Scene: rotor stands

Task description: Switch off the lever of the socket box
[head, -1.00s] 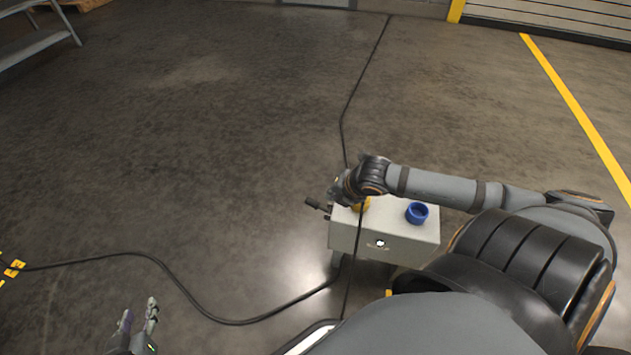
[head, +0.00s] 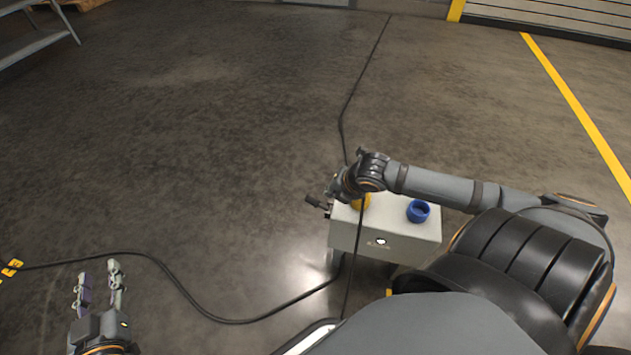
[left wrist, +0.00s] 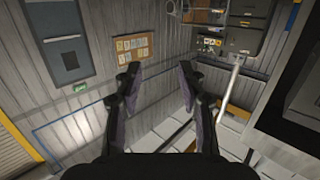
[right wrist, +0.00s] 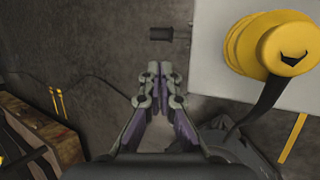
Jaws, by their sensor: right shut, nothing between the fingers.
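The socket box (head: 385,237) is a pale grey box on legs in the middle right of the head view. A yellow plug with a black cable sits on its top at the left; it is large in the right wrist view (right wrist: 278,45). The dark lever (head: 314,202) sticks out from the box's left side and shows at the top of the right wrist view (right wrist: 162,33). My right gripper (right wrist: 159,68) is shut and empty, beside the box's left side, its tips apart from the lever in that view. My left gripper (head: 98,270) is open and empty over the floor, far left of the box.
A blue socket (head: 418,211) is on the box top at the right. A black cable (head: 190,295) runs across the floor, and another stretches to the back. The floor left of the box is otherwise clear. A grey shelf (head: 35,45) stands at the far left.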

